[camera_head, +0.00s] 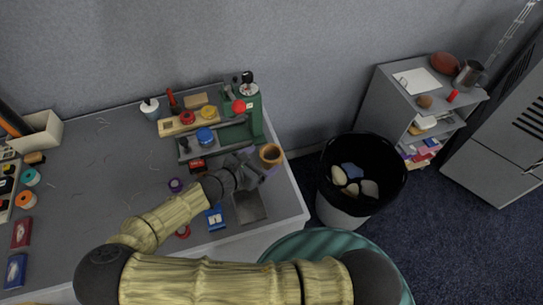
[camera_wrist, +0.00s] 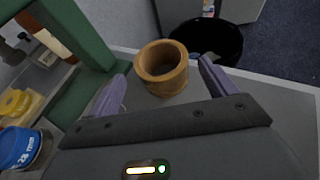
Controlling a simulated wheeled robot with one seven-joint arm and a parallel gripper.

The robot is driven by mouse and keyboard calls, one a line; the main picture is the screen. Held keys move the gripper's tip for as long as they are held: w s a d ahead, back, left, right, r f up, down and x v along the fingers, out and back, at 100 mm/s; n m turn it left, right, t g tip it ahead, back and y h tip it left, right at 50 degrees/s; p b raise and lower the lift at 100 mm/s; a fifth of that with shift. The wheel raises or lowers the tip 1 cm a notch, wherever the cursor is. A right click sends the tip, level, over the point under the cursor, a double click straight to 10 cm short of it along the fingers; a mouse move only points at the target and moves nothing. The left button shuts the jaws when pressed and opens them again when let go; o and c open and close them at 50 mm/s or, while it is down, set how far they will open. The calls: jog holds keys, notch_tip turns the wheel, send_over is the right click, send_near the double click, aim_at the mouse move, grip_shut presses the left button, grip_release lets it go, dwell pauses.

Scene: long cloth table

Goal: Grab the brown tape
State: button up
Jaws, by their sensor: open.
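The brown tape (camera_head: 271,154) is a ring-shaped roll near the right end of the table, beside the green stand. In the wrist view the brown tape (camera_wrist: 162,68) stands with its hole facing up, just ahead of and between my two purple fingers. My gripper (camera_head: 257,169) is open and close to the tape. In the wrist view the fingers of my gripper (camera_wrist: 160,85) are spread wide on either side, with nothing held. Whether a finger touches the tape I cannot tell.
A blue-lidded jar (camera_wrist: 22,148) sits left of my gripper. The table's right edge is near, with a black bin (camera_head: 390,156) beyond it. A dark square plate (camera_head: 249,207) lies nearer the front.

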aim_at(278, 152)
jog(key=x, duration=0.4)
jog(key=shift+w+d+f+p, duration=0.1)
jog(key=shift+d+f+p, duration=0.15)
jog(key=shift+f+p, duration=0.1)
jog(key=c, duration=1.1)
